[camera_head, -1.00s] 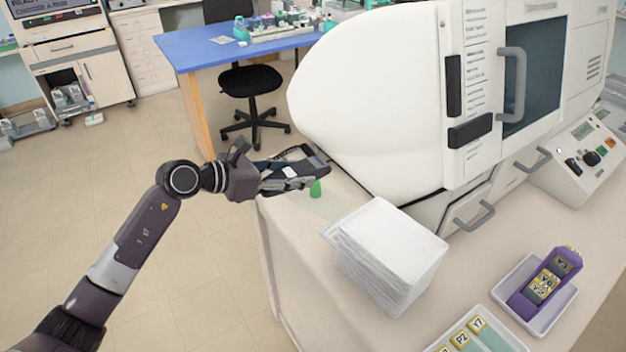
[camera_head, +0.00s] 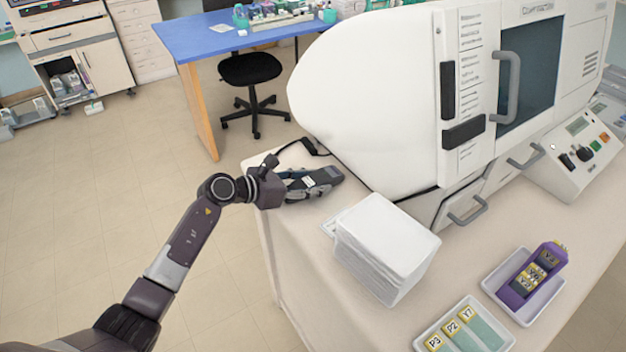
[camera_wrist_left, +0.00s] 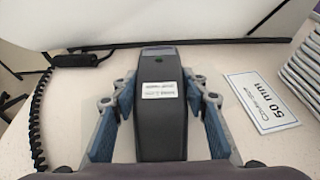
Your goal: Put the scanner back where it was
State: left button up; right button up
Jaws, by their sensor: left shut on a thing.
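The scanner (camera_head: 325,179) is a dark handheld device with a small white label. My left gripper (camera_head: 300,187) is shut on it, over the left end of the counter beside the large white machine. In the left wrist view the scanner (camera_wrist_left: 162,110) lies lengthwise between the blue-padded fingers (camera_wrist_left: 160,120), its far end pointing at the machine's base. I cannot tell whether it touches the counter. A coiled black cable (camera_wrist_left: 37,110) and a small black piece (camera_wrist_left: 88,60) lie to its left. My right gripper is out of view.
The white machine (camera_head: 370,95) stands close behind the scanner. A stack of white trays (camera_head: 385,245) is to the right, with a "50 mm" card (camera_wrist_left: 262,102) beside it. Farther right are a tray with labelled pieces (camera_head: 465,335) and a purple rack (camera_head: 535,275).

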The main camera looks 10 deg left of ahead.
pick_arm(q)
jog(key=o, duration=1.3)
jog(key=shift+f, duration=0.1)
jog(key=shift+c, duration=0.2)
jog(key=shift+a+r, duration=0.1)
jog(key=shift+r, duration=0.1)
jog(key=b+v, duration=0.1)
jog(key=v, duration=0.4)
jog(key=b+v, duration=0.1)
jog(key=v, duration=0.5)
jog(key=shift+s+a+f+b, duration=0.1)
jog(key=shift+s+f+b, duration=0.1)
jog(key=shift+b, duration=0.15)
jog(key=shift+s+a+r, duration=0.2)
jog(key=shift+r, duration=0.05)
